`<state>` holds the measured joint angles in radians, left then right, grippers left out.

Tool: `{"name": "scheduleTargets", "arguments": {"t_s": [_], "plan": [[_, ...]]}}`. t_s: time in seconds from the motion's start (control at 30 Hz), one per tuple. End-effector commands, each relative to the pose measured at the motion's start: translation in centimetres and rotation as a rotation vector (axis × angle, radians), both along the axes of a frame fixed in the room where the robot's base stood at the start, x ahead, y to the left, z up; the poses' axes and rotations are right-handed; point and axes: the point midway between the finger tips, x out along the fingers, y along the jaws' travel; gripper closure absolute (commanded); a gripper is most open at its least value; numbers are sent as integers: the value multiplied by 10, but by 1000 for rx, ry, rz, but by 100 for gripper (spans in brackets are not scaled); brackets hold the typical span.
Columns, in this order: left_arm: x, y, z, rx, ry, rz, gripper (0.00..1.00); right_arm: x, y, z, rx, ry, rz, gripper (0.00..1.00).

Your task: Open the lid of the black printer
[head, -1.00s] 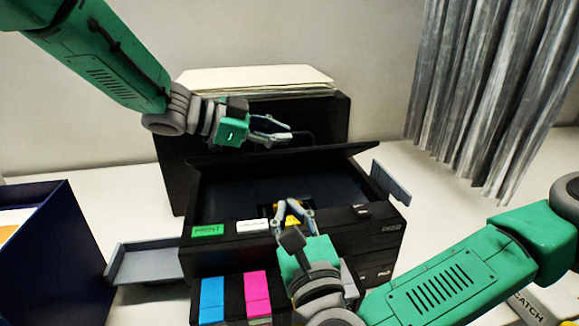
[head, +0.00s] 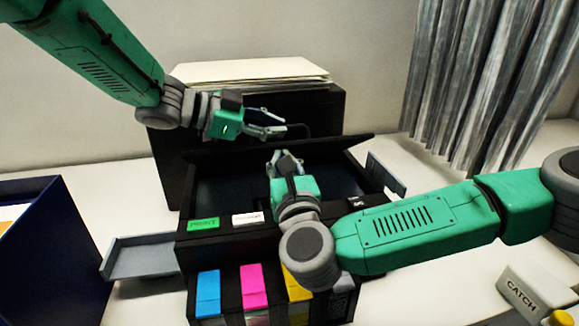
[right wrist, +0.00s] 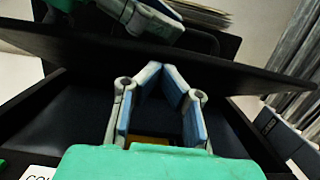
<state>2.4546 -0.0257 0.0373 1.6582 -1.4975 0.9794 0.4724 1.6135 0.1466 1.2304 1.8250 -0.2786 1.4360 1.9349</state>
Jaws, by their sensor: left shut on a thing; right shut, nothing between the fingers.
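The black printer (head: 215,245) stands on the table with its lid (head: 335,144) raised along the back, seen nearly edge-on. Its inside is dark and open. My left gripper (head: 282,122) is behind and above the lid, shut on a thin black loop-shaped handle (head: 300,127); the exact grip is hard to make out. My right gripper (head: 283,153) is shut and empty, over the open inside, its tips close to the underside of the lid. In the right wrist view its tips (right wrist: 163,65) meet just below the lid (right wrist: 235,72); whether they touch it I cannot tell.
A black box with paper (head: 250,75) stands behind the printer. Blue, magenta and yellow cartridges (head: 253,285) sit at its front. A grey tray (head: 140,257) juts left, near a dark blue box (head: 40,235). A curtain (head: 490,80) hangs at right; a CATCH box (head: 535,295) lies front right.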

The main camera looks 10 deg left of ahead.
Motion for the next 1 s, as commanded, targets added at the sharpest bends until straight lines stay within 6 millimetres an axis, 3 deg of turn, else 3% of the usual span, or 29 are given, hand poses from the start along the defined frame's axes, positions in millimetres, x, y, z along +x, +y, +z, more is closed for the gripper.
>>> {"name": "scheduleTargets", "arguments": {"t_s": [0.27,0.43,0.67,0.7,1.0], "plan": [[2,5,-3,7,4,11,100,0,0,1,0,0,0,100],[1,5,-4,7,4,10,100,9,3,16,2,-2,-1,100],[-2,3,-7,9,11,2,100,11,3,21,4,-9,-4,100],[-2,3,-7,8,10,2,84,11,3,22,4,-10,-5,100],[-4,2,-6,11,10,0,83,10,2,24,7,-15,-4,100]]}}
